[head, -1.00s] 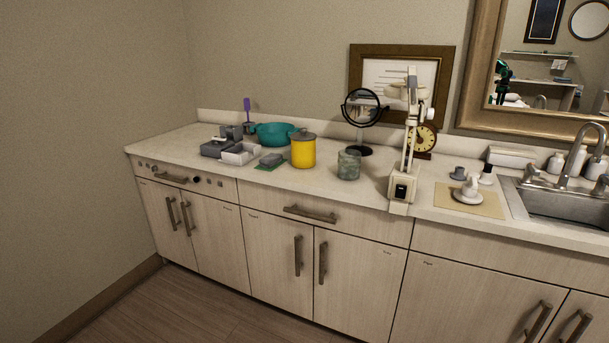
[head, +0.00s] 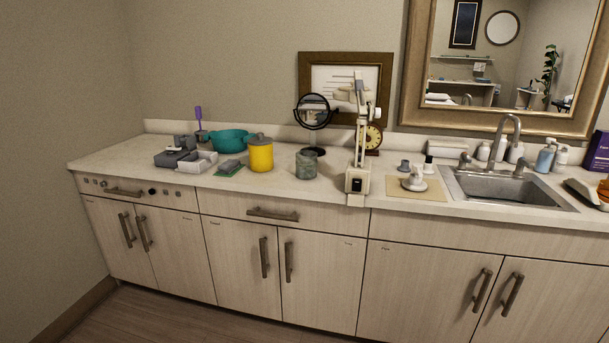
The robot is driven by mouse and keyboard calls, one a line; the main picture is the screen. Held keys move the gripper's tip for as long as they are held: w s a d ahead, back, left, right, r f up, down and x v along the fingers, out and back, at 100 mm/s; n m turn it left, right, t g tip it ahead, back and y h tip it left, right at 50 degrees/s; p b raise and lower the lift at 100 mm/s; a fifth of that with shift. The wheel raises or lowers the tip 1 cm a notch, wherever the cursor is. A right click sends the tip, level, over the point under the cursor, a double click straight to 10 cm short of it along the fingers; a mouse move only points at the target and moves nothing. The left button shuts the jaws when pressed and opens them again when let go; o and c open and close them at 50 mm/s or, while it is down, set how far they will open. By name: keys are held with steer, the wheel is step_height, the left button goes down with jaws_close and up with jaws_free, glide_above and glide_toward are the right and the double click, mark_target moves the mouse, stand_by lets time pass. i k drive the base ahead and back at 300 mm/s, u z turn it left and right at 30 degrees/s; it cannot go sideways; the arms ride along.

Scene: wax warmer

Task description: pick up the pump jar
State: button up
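A squat white vessel with an upright spout-like top (head: 414,180) stands on a tan mat on the counter, left of the sink; it may be the pump jar. A blue bottle with a white pump-like top (head: 545,158) stands behind the sink's right end. Several small white bottles (head: 502,150) stand behind the sink near the faucet. I cannot tell for sure which of these is the pump jar. My gripper is not in view.
Left of the tan mat (head: 432,192) stands a white jointed lamp-like stand (head: 357,180), close to the counter's front edge. Further left are a glass jar (head: 306,165), a round mirror (head: 314,111), a yellow canister (head: 261,155) and a teal pot (head: 230,140). The sink (head: 505,187) lies right.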

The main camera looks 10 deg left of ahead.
mark_target(306, 161)
steer(key=u, duration=0.05)
steer(key=i, duration=1)
steer(key=z, duration=0.05)
